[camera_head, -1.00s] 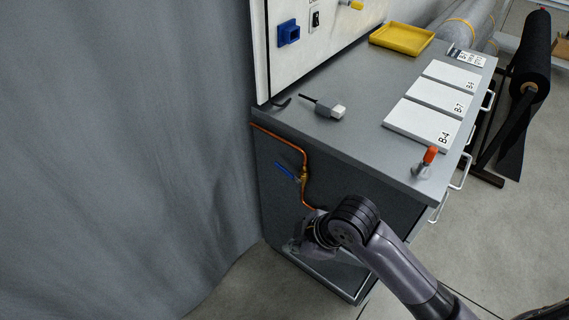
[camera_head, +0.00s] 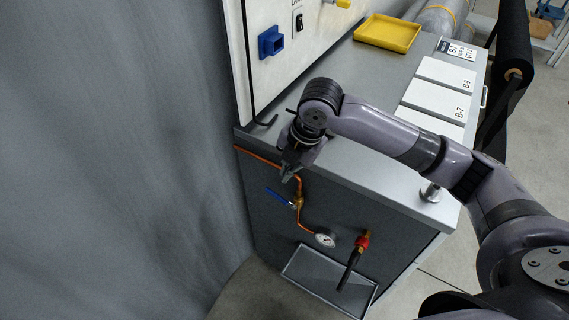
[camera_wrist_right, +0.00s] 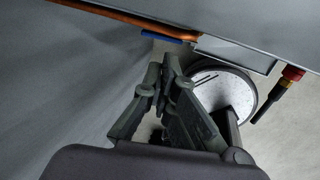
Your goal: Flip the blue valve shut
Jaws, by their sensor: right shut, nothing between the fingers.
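The blue valve handle (camera_head: 279,196) sticks out up and left from a brass valve body (camera_head: 297,203) on the copper pipe (camera_head: 262,158), on the cabinet's front face. It lies at an angle across the pipe. In the wrist view the blue handle (camera_wrist_right: 162,37) is a short strip beyond the fingertips. My right gripper (camera_head: 288,175) is shut and empty, pointing down just above the valve and apart from the handle. In the wrist view its fingers (camera_wrist_right: 166,68) come together. My left gripper is not in view.
Below the valve are a round gauge (camera_head: 325,238) and a red fitting with a black handle (camera_head: 361,243). The grey cabinet top (camera_head: 352,78) holds a yellow tray (camera_head: 388,33) and white boards (camera_head: 436,99). A grey curtain (camera_head: 110,160) hangs at left.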

